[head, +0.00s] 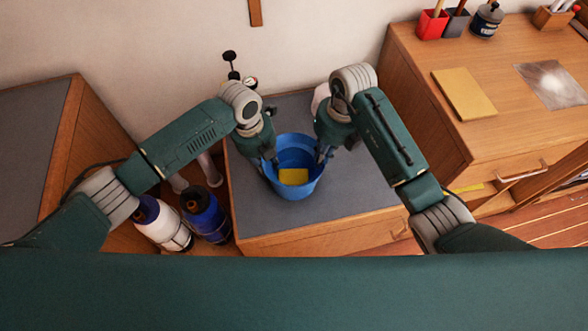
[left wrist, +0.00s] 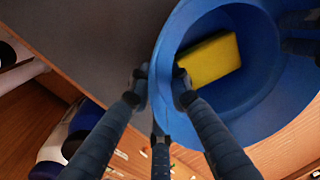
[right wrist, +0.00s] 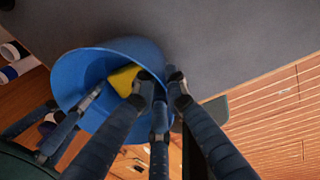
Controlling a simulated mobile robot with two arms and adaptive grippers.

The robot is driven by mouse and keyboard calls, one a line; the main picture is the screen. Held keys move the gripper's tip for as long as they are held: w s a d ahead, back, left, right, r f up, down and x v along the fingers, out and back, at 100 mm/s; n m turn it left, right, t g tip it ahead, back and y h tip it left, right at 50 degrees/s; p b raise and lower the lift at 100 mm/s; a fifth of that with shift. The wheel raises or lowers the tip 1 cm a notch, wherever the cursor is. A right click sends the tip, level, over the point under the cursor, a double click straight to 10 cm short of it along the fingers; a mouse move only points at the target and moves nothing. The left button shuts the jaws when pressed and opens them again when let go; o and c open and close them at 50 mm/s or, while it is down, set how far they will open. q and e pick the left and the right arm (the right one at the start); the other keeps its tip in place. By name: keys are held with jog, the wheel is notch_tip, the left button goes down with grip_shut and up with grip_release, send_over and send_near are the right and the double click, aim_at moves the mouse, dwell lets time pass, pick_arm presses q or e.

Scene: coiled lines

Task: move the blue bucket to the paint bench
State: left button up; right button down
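The blue bucket (head: 296,184) is upright over the grey-topped cabinet (head: 350,190), with a yellow sponge-like block (head: 293,176) inside. Whether its base touches the top I cannot tell. My left gripper (head: 268,158) is shut on the bucket's left rim; in the left wrist view its fingers (left wrist: 160,80) sit either side of the wall. My right gripper (head: 324,152) is shut on the right rim; in the right wrist view its fingers (right wrist: 161,80) straddle the wall. A wooden bench (head: 440,75) with cups of tools stands at the right; it looks like the paint bench.
The bench holds a red cup (head: 432,24), a dark jar (head: 486,20), a tan board (head: 464,94) and a pale sheet (head: 550,85). Bottles (head: 205,215) stand low left of the cabinet. Another grey-topped unit (head: 30,135) is at far left. A gauge (head: 250,83) stands behind.

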pick_arm(q)
jog(key=shift+a, duration=0.15)
grip_shut()
pick_arm(e)
jog(key=shift+d, duration=0.15)
pick_arm(q)
jog(key=shift+a, duration=0.1)
pick_arm(e)
jog(key=shift+d, duration=0.1)
